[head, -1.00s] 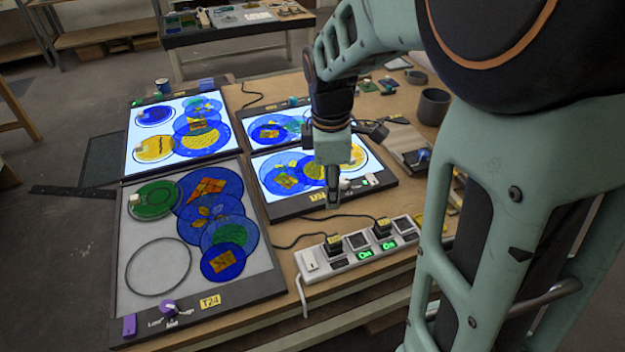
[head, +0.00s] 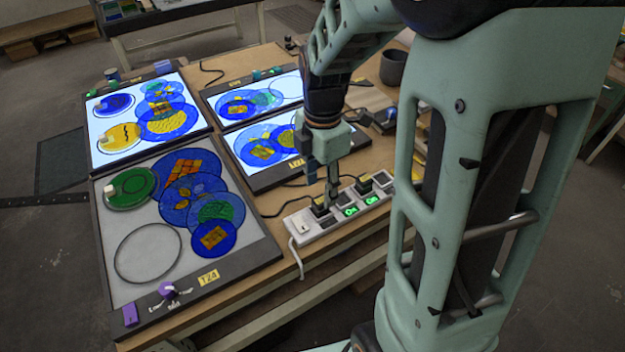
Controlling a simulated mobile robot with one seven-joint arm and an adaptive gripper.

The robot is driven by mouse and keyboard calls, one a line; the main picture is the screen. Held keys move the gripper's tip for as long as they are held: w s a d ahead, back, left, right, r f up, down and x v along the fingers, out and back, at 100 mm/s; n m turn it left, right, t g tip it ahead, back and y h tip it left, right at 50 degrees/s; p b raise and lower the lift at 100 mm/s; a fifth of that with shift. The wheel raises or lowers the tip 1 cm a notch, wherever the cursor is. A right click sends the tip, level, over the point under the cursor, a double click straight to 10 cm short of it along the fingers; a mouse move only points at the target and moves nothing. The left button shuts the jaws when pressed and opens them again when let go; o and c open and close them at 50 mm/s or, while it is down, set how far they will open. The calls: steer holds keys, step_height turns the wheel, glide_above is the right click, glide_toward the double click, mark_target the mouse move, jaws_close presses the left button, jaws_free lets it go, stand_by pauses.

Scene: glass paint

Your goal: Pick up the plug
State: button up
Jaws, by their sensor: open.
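A white power strip (head: 303,227) lies along the front edge of the workbench, with sockets and two lit green "On" labels. The fingers partly cover that plug's right side. I cannot tell whether they touch it.
An unlit panel tagged T24 (head: 130,291) with coloured glass discs lies left of the strip. Lit panels (head: 110,154) lie behind it, others behind my gripper. A dark cup (head: 393,67) stands at the back right. Black cords run from the plugs across the bench.

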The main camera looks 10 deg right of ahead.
mark_target(321, 200)
steer(key=shift+s+f, duration=0.1)
steer(key=shift+f, duration=2.6)
jaws_close()
